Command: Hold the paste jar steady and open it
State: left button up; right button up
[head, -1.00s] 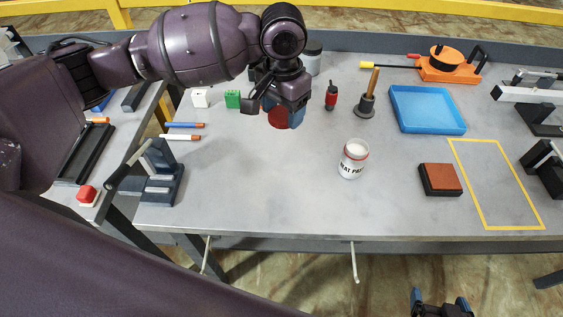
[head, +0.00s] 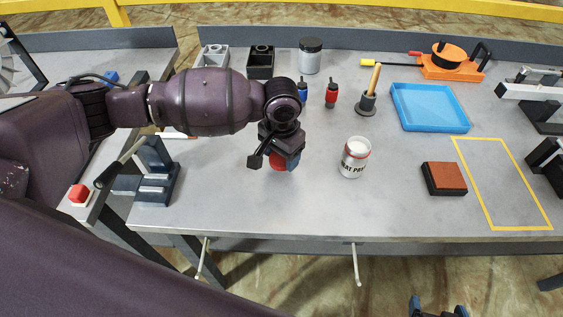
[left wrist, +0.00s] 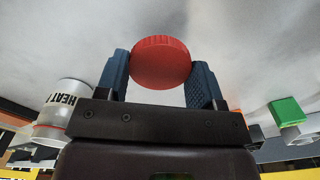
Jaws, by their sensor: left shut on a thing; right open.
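The paste jar (head: 355,158) stands upright on the grey table, white with "HEAT PA…" lettering. Its top is open and pale paste shows inside. My left gripper (head: 285,163) is left of the jar, shut on the red lid (head: 276,160). In the left wrist view the lid (left wrist: 160,62) sits between the two blue fingers, and the jar (left wrist: 60,108) is apart from them at the left. I cannot tell whether the lid touches the table. My right gripper (head: 438,308) is open at the bottom edge, in front of the table and away from the jar.
A black block with a brown top (head: 444,178), a blue tray (head: 430,107) and a yellow outline (head: 500,185) are to the right. A brush (head: 370,92), red bottle (head: 331,95) and grey jar (head: 311,56) stand behind. A lever fixture (head: 157,175) is left. Table around the jar's front is clear.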

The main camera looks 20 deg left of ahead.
aim_at(281, 158)
pick_arm(q)
notch_tip(281, 158, down, 3)
jog(key=shift+f, duration=0.15)
jog(key=shift+f, duration=0.1)
jog(key=o, duration=1)
notch_tip(281, 158, up, 12)
jog(key=shift+r+p, duration=0.15)
jog(key=shift+p, duration=0.65)
